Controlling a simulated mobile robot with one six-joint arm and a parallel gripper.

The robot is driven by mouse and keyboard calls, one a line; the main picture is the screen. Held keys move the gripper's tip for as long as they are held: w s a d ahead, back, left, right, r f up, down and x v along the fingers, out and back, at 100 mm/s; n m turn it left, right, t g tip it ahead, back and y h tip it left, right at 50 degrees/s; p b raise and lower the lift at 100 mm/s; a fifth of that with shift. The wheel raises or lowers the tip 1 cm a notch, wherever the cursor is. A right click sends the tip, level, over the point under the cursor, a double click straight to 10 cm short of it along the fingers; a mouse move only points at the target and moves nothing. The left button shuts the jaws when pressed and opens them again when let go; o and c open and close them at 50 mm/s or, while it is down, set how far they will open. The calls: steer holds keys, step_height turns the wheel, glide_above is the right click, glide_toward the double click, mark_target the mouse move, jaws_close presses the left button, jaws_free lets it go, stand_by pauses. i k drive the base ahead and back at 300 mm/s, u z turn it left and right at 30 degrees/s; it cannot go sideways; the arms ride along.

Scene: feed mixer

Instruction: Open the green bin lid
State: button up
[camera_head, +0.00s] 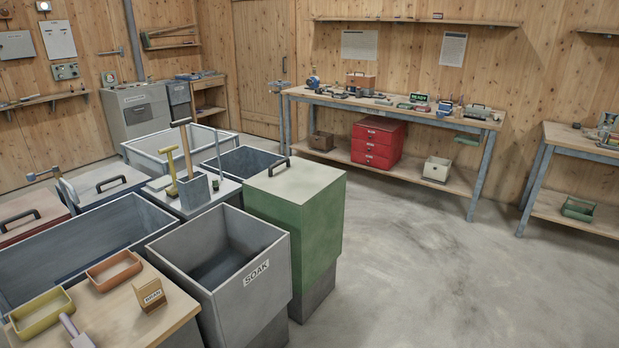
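The green bin (313,226) stands right of the middle of the bin group, on a dark base. A dark bar handle (279,167) sits near the lid's left edge.
An open grey bin marked SOAK (257,272) stands directly in front left of the green bin. A small table with upright tools (197,190) is to its left. A workbench (400,108) lines the back wall. Concrete floor (440,270) is clear on the right.

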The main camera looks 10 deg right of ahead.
mark_target(294, 180)
steer(key=u, duration=0.15)
steer(key=i, duration=0.9)
steer(key=u, duration=0.35)
